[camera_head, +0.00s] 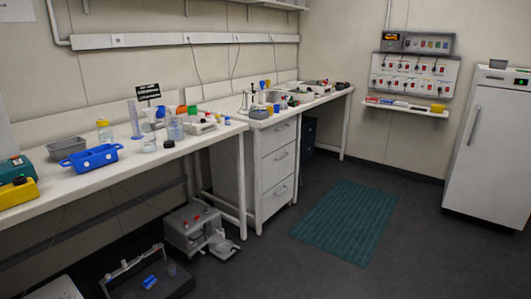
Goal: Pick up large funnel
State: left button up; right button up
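I cannot make out a large funnel for certain in the head view. A cluster of small labware (172,126) stands on the long white bench, with clear vessels and blue, green and orange items too small to tell apart. Another cluster (275,98) of small items stands on the farther bench section above the drawers. Neither of my grippers shows in this view.
The white bench (115,166) runs along the left wall. A blue rack (91,158), a grey tray (66,148) and a yellow case (17,193) stand on it. Grey equipment (195,230) sits on the floor. A green mat (345,220) lies on open floor before a white fridge (492,145).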

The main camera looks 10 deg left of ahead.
aim_at(150, 112)
jog(key=i, duration=1.2)
